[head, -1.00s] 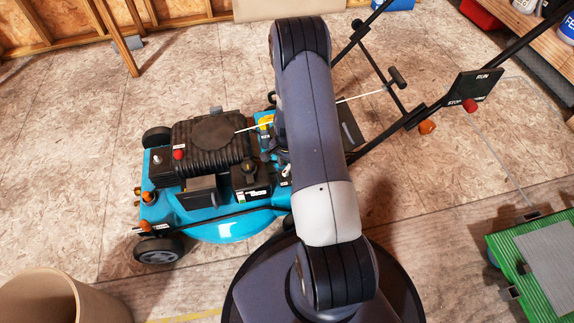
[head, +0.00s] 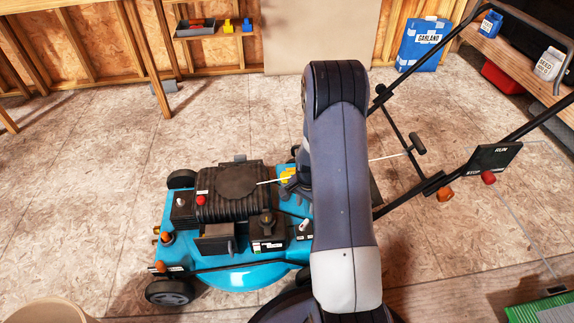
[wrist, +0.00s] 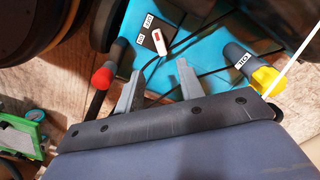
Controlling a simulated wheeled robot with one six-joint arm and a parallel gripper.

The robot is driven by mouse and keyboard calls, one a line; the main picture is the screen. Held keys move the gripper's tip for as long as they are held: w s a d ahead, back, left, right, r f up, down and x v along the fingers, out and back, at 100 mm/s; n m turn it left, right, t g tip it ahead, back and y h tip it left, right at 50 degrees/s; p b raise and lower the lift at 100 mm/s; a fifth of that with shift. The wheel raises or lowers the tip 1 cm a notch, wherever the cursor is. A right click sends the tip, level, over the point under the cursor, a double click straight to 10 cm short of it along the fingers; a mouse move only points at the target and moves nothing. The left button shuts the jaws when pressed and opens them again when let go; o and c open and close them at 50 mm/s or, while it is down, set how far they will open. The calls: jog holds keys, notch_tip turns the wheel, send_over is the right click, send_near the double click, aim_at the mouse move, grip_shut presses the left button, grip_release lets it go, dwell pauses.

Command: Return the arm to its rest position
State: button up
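My arm (head: 340,180) reaches forward over the teal lawn mower (head: 230,278), its grey link standing across the middle of the head view. My gripper (wrist: 158,87) is open in the wrist view, with its two grey fingers apart and nothing between them. It points at the mower's teal deck. A small white part with a red mark (wrist: 163,40) shows just beyond the fingertips. A red knob (wrist: 103,78) is left of the fingers and a yellow cap (wrist: 266,78) is right of them. In the head view my arm hides most of the gripper.
The mower's black engine cover (head: 235,192) is left of my arm. Its handle with a red stop knob (head: 488,178) rises at right. A tan barrel (head: 48,312) stands at lower left and a green object (head: 540,312) at lower right. Bare floor (head: 90,170) lies left of the mower.

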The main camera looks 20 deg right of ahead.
aim_at(304, 223)
notch_tip(304, 223, down, 11)
jog(key=b, duration=0.3)
jog(key=shift+r+b, duration=0.2)
jog(key=shift+b, duration=0.15)
jog(key=shift+n+p, duration=0.35)
jog(key=shift+n, duration=0.75)
